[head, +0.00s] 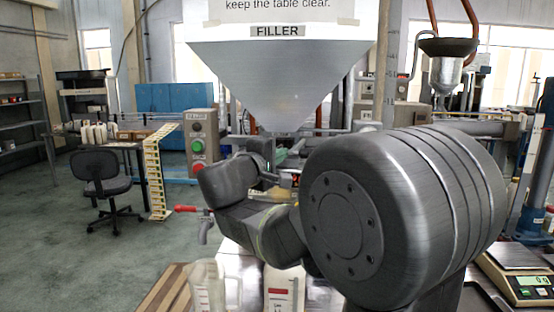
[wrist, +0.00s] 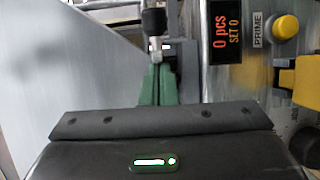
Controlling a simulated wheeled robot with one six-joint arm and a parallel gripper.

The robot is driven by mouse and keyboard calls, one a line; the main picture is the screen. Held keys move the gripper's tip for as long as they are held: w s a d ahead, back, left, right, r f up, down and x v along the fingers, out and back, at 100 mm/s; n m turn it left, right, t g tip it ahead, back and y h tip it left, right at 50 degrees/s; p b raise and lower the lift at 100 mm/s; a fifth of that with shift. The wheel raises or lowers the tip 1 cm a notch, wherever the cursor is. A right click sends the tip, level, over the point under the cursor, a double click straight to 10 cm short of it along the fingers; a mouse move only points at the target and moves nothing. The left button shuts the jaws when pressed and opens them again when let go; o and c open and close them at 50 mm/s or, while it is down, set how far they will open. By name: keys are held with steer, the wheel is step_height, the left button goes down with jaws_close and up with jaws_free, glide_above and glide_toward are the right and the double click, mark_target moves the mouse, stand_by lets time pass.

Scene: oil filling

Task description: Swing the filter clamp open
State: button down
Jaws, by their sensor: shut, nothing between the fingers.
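In the wrist view, a black knob (wrist: 153,21) on a short metal stem stands just beyond my fingertips. It may be the handle of the filter clamp, but I cannot tell for sure. My gripper (wrist: 157,72) has green fingers drawn together, with nothing between them. The fingertips are close to the stem; whether they touch it is unclear. In the head view my own arm covers the area below the filler hopper (head: 283,80), so no clamp can be made out there.
A panel with a red count display (wrist: 226,32) and a yellow button (wrist: 285,27) is right of my fingers. In the head view, a red-handled tap (head: 205,224) is left of my arm, a control box (head: 199,142) stands behind, and a scale (head: 520,270) sits at right.

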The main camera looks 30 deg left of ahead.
steer(key=w+d+n+y+b, duration=0.2)
steer(key=d+y+b, duration=0.1)
steer(key=d+b, duration=0.4)
steer(key=shift+d+y+b, duration=0.3)
steer(key=shift+y+b, duration=0.1)
steer(key=shift+b, duration=0.8)
steer(key=shift+n, duration=0.3)
